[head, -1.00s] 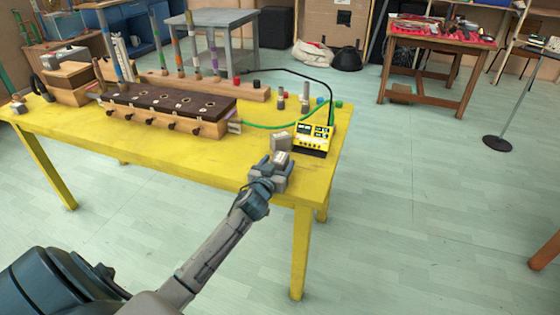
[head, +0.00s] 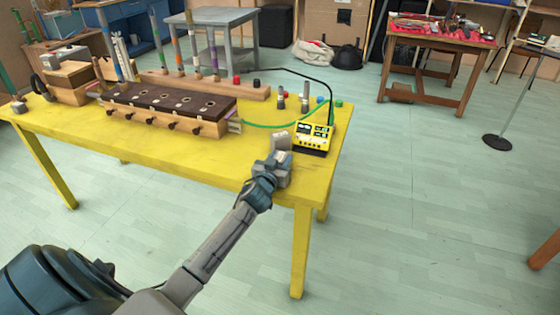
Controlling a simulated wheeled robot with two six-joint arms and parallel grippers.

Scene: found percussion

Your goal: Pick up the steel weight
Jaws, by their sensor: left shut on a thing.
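My left gripper (head: 276,164) is at the front right of the yellow table (head: 190,155), near its edge. It is shut on a small grey piece that I take to be the steel weight; the fingers hide most of it. I cannot tell whether the piece touches the table top. A small beige-grey block (head: 280,141) stands just beyond the fingers, left of a yellow instrument box. My right gripper is not in view.
The yellow instrument box (head: 313,134) stands close behind my gripper, with green and black cables. A wooden block with dark top (head: 165,100) lies left. Small cylinders (head: 304,98) stand behind. A small grey object (head: 19,107) sits at the far left. The table's front middle is clear.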

